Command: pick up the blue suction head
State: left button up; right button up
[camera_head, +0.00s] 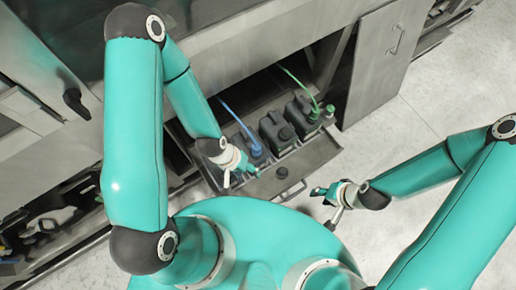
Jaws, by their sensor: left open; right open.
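The blue suction head (256,150) sits in a row of dark canisters in a pulled-out grey drawer, with a blue hose (234,116) running up from it into the machine. My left gripper (241,174) is open, just in front of the blue suction head and over the drawer. It appears close to the head but not closed around it; I cannot tell whether they touch. The gripper and wrist partly hide the canister below the head. My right gripper (322,208) is open and empty, right of the drawer's front corner, above the floor.
Dark canisters (272,128) stand beside the blue head. A green suction head (313,115) with a green hose is further right. A black round cap (282,172) lies on the drawer's front part (308,160). An open cabinet door (383,60) stands right. Pale floor (440,95) is clear.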

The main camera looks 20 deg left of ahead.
pick_arm(q)
jog(key=w+d+f+b, duration=0.1)
jog(key=w+f+b, duration=0.2)
jog(key=w+b, duration=0.35)
jog(key=y+b, duration=0.4)
jog(key=b, duration=1.4)
send_near(256, 146)
jog(key=shift+m+t, duration=0.3)
jog(key=shift+t, duration=0.1)
jog(key=f+b, duration=0.1)
jog(key=f, duration=0.2)
jog(key=f+b, duration=0.2)
jog(key=f, duration=0.2)
jog(key=shift+s+d+f, duration=0.15)
jog(key=shift+s+f, duration=0.1)
jog(key=shift+w+f+b, duration=0.2)
jog(key=shift+f+b, duration=0.15)
jog(key=shift+f, duration=0.5)
jog(key=shift+w+f+b, duration=0.2)
jog(key=shift+f+b, duration=0.15)
jog(key=shift+f, duration=0.45)
jog(key=shift+w+f+b, duration=0.2)
jog(key=shift+f+b, duration=0.15)
jog(key=shift+f, duration=0.5)
grip_shut()
